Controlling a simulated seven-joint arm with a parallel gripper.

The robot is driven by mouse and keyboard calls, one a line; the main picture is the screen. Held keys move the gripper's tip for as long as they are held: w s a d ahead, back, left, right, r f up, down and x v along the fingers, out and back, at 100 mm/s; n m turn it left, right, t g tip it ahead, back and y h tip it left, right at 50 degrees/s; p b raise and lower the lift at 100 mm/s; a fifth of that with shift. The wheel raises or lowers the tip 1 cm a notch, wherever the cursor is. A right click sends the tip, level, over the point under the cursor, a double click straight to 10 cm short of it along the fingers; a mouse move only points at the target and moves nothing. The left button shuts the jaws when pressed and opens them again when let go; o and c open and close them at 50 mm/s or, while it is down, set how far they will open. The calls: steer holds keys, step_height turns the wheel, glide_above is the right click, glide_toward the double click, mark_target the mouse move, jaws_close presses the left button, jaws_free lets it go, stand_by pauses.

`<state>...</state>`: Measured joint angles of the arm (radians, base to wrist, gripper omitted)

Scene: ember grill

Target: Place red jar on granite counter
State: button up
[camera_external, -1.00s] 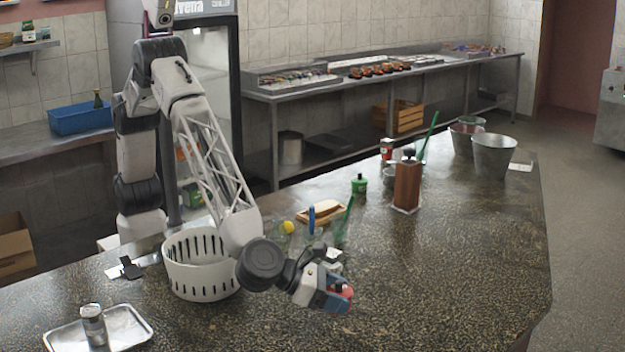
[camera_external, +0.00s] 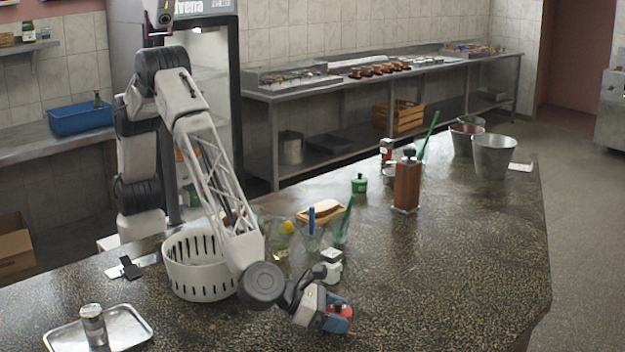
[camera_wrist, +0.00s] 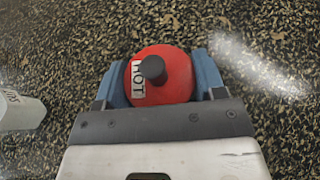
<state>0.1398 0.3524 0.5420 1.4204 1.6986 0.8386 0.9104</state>
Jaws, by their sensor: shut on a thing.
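The red jar (camera_wrist: 165,88) has a dark knob on its lid and a white label with dark letters. It sits between the blue fingers of my gripper (camera_wrist: 160,82), which are shut on it from both sides. In the external view the red jar (camera_external: 343,311) shows at the end of my gripper (camera_external: 338,318), low over the near part of the granite counter (camera_external: 430,275). The speckled counter surface fills the background of the wrist view. I cannot tell whether the jar's base touches the counter.
A white slotted basket (camera_external: 200,282) stands beside my arm. A small white container (camera_external: 331,270) is just behind the gripper. Glasses (camera_external: 312,238), a wooden tray (camera_external: 325,207) and a pepper mill (camera_external: 407,185) stand farther back. A metal tray (camera_external: 125,338) holds a can. The counter to the right is clear.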

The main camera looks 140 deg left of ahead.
steer(key=shift+f, duration=0.15)
steer(key=o, duration=1.4)
steer(key=shift+o, duration=0.2)
steer(key=v, duration=1.2)
steer(key=shift+r, duration=0.25)
